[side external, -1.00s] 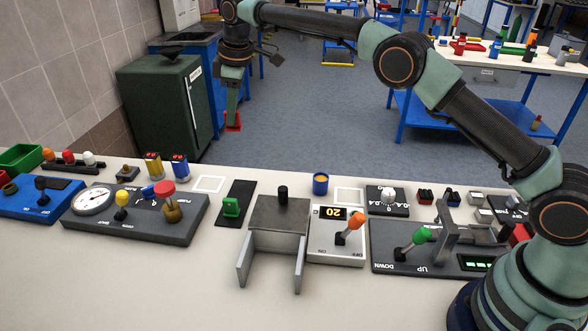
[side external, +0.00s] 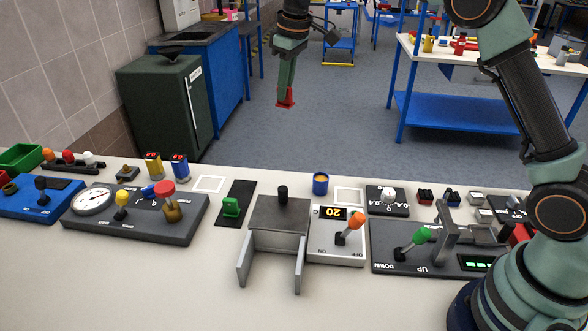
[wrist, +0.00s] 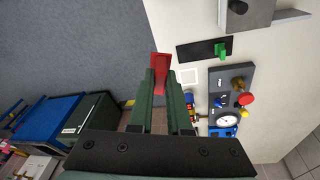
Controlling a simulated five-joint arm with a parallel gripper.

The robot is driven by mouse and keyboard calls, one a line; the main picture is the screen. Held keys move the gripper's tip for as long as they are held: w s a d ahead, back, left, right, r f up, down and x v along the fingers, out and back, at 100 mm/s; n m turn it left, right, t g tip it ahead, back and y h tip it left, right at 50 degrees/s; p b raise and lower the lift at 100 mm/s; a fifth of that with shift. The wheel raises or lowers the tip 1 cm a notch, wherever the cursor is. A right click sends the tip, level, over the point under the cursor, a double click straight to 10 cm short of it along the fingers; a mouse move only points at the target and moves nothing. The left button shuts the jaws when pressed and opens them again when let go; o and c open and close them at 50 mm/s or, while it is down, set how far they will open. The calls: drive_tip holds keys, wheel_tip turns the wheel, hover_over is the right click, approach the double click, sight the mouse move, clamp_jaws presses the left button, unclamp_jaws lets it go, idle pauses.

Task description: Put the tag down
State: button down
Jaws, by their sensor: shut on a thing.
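The red tag (side external: 286,103) is held at the tip of my gripper (side external: 286,92), high up in the side external view, beyond the back edge of the bench as seen there. In the wrist view the red tag (wrist: 160,60) sticks out past the two green fingers of my gripper (wrist: 161,76), which are shut on it. The fingers hide part of the tag. The tag touches nothing else that I can see.
On the bench are a black plate with a green block (side external: 231,206), a grey slotted stand (side external: 278,215), a gauge panel (side external: 135,213) and a blue cup (side external: 320,184). White-outlined squares (side external: 208,184) lie bare at the back. The bench front is clear.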

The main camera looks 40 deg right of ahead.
drive_tip(key=s+d+f+m, duration=0.3)
drive_tip(key=s+d+m, duration=0.3)
drive_tip(key=s+d, duration=0.6)
drive_tip(key=f, duration=0.6)
drive_tip(key=s+a+f, duration=0.1)
drive_tip(key=f, duration=0.6)
drive_tip(key=s+a+f, duration=0.1)
drive_tip(key=f, duration=0.5)
drive_tip(key=shift+a+f, duration=0.15)
drive_tip(key=shift+f, duration=0.1)
drive_tip(key=shift+f, duration=0.1)
drive_tip(key=c, duration=0.9)
unclamp_jaws()
drive_tip(key=shift+o, duration=0.2)
drive_tip(key=shift+w, duration=0.1)
